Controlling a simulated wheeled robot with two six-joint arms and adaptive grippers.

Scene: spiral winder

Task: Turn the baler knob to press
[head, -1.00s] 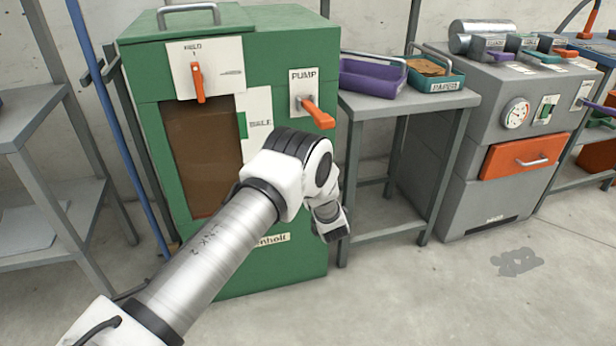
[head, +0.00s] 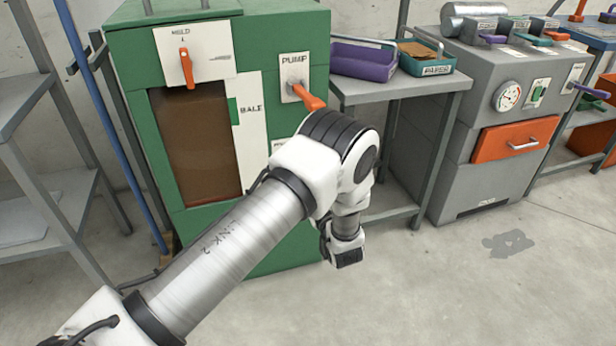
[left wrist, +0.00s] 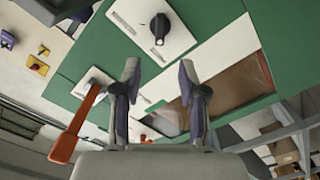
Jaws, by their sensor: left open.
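The green baler (head: 120,60) stands at the left in the head view. A black knob (left wrist: 160,27) on a white panel (left wrist: 135,14) shows on its green front in the left wrist view. The knob does not show in the head view, where my arm covers part of the front. My left gripper (left wrist: 159,68) is open and empty, its two fingers pointing toward the panel. The knob lies beyond the fingertips, between their lines, apart from them. My right gripper is in neither view.
The baler has an orange MOLD lever (head: 186,68), an orange PUMP lever (head: 308,96) close to my arm, and a brown window (head: 195,150). A table (head: 440,84) with purple (head: 362,65) and teal trays (head: 432,72) stands to the right. The floor in front is clear.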

